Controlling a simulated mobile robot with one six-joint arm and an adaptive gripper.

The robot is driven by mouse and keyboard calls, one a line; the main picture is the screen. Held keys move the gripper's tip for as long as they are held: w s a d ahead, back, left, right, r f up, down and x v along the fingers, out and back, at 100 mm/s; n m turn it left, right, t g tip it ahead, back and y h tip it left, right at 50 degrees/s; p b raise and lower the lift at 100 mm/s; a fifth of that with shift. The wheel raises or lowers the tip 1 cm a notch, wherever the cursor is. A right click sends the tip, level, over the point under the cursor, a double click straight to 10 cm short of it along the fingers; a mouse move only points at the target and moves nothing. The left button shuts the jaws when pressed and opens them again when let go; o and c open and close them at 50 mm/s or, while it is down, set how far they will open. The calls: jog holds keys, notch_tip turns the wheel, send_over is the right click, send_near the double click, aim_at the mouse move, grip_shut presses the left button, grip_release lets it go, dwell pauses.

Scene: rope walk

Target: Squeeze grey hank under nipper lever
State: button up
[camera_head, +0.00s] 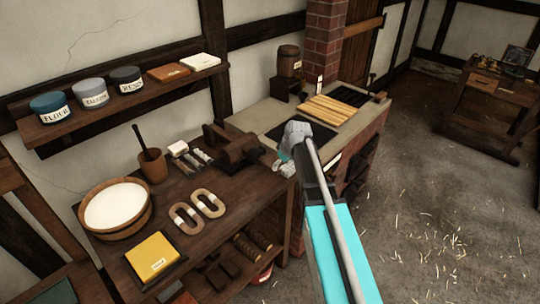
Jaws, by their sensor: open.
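Two oval looped hanks lie side by side on the dark wooden bench (215,240): a brown-grey hank (175,219) and a lighter tan hank (219,205). Which one counts as the grey hank is hard to tell. A dark wooden device (235,149) on the bench's back right, apart from both hanks, looks like the nipper; its lever is not clearly made out. My gripper (284,167) is at the end of my arm, over the bench's right end, to the right of the device and away from the hanks. It is open, with nothing seen in it; its fingers are small and partly hidden.
A tub of white stuff (117,205), a mortar (153,166), small pale pieces (198,157) and a yellow block (154,257) stand on the bench. A jar shelf (130,107) hangs above. A brick stove (350,128) adjoins at right. Straw-strewn floor (440,220) is open.

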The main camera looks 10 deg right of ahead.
jog(key=p, duration=0.4)
send_near(271, 165)
jog(key=v, duration=0.4)
jog(key=shift+s+d+f+n+t, duration=0.1)
jog(key=shift+s+f+n+t, duration=0.1)
jog(key=shift+f+n+t, duration=0.15)
jog(key=shift+f, duration=0.1)
jog(key=b+x, duration=1.2)
jog(key=x, duration=0.1)
jog(key=shift+a+f, duration=0.2)
jog(key=c, duration=1)
jog(key=shift+a, duration=0.2)
jog(key=shift+d, duration=0.15)
